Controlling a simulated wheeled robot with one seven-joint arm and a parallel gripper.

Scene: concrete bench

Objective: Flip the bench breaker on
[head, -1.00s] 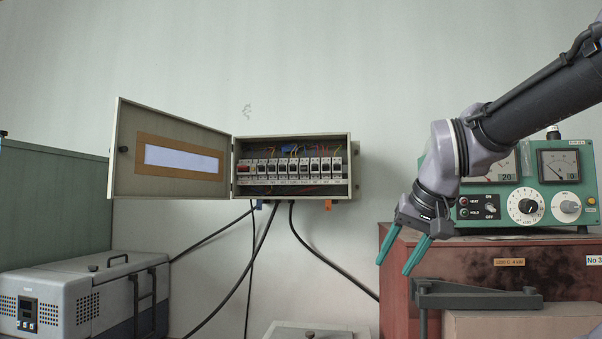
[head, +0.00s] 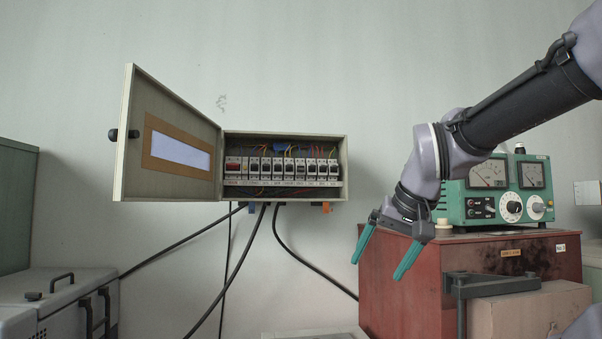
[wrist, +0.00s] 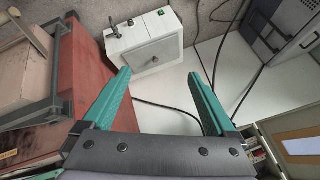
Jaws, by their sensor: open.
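A breaker box (head: 346,160) with its door (head: 132,150) swung open to the left hangs on the wall in the head view. Inside is a row of breakers (head: 290,168); the leftmost one has a red part (head: 233,164). Which breaker is the bench one, and each lever's position, are too small to tell. My gripper (head: 377,262) is open and empty, to the right of and below the box, in front of the red cabinet. In the wrist view my gripper (wrist: 168,80) points down past the box, whose open door (wrist: 295,140) shows at the lower right.
A red cabinet (head: 400,300) stands at the right, with a green instrument (head: 480,210) on it and a dark bracket (head: 490,284) before it. Black cables (head: 310,262) hang below the box. A grey case (head: 60,290) stands at the lower left. The wall front between box and gripper is clear.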

